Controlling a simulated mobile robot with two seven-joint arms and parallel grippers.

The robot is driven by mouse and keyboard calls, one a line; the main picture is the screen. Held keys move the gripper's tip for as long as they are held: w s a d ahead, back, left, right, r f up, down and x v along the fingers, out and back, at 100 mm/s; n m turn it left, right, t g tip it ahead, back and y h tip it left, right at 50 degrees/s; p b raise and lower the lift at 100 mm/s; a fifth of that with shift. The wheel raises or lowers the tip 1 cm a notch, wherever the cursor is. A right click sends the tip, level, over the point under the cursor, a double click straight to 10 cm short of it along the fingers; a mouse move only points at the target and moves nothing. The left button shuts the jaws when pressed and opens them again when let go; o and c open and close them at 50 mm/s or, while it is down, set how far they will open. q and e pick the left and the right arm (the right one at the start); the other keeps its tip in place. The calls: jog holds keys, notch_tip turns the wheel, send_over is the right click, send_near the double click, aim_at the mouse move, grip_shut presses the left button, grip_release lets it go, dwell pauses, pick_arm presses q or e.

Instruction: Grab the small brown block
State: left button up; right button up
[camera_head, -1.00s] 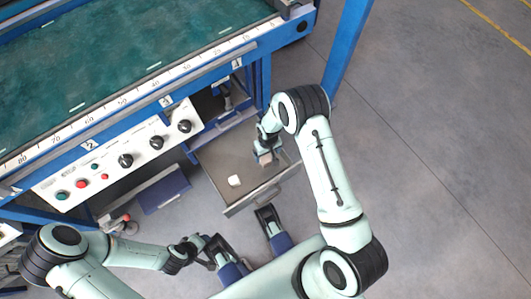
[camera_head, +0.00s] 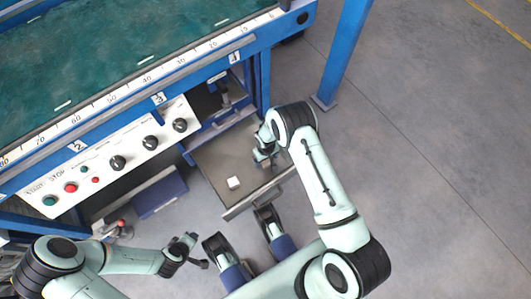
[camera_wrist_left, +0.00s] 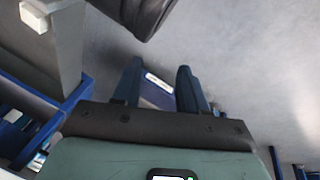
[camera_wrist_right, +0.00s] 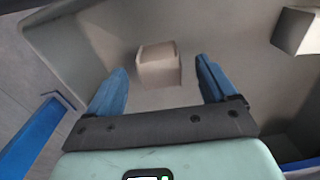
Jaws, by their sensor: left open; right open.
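A small light-brown block (camera_wrist_right: 158,66) sits in the open drawer in the right wrist view. It lies ahead of and between the two open fingers of my right gripper (camera_wrist_right: 160,88), with clear space on both sides. In the head view my right gripper (camera_head: 264,158) hangs over the right side of the drawer (camera_head: 210,160), and I cannot make out the brown block there. My left gripper (camera_wrist_left: 157,85) is open and empty, outside the drawer; it also shows in the head view (camera_head: 194,248).
A white block (camera_head: 233,183) lies in the drawer left of my right gripper; it also shows in the right wrist view (camera_wrist_right: 298,32). The drawer walls stand close around that gripper. A control panel (camera_head: 115,150) and blue frame post (camera_head: 345,50) are nearby. Open floor lies right.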

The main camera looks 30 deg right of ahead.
notch_tip(320, 180, down, 2)
jog(key=shift+f, duration=0.15)
pick_arm(q)
jog(key=shift+s+a+f, duration=0.1)
jog(key=shift+s+f, duration=0.6)
jog(key=shift+s, duration=0.05)
pick_arm(e)
jog(key=c, duration=1.1)
jog(key=shift+c, duration=0.2)
